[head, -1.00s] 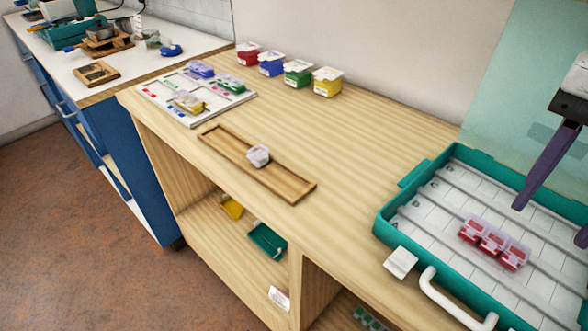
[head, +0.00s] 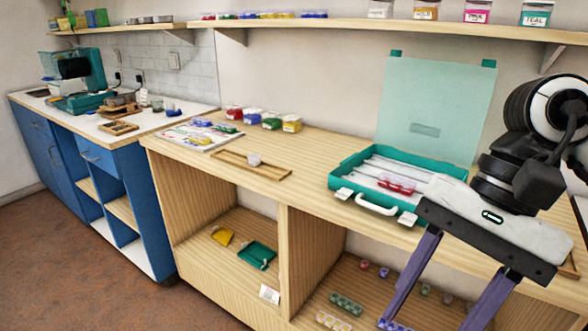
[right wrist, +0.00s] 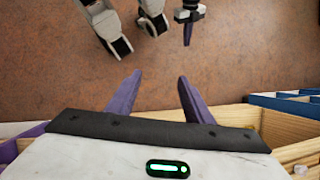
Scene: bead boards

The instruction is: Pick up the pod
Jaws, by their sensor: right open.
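A small pale pod (head: 254,160) stands on the narrow wooden tray (head: 226,156) on the bench. A row of red pods (head: 396,184) sits in the open teal case (head: 345,172) at right. My right gripper (head: 436,318) is open with nothing between its purple fingers, in front of the bench and below its top, apart from the pods. In the right wrist view its open fingers (right wrist: 160,76) point over the brown floor. A dark gripper with a purple finger (right wrist: 187,32), apparently my left one, shows at the top there; its opening is unclear.
A white board (head: 185,139) with colored pieces and several lidded colored boxes (head: 271,121) stand at the bench's back left. Lower shelves hold a teal tray (head: 257,255), a yellow piece (head: 222,236) and rows of small pods (head: 346,304). The bench between tray and case is clear.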

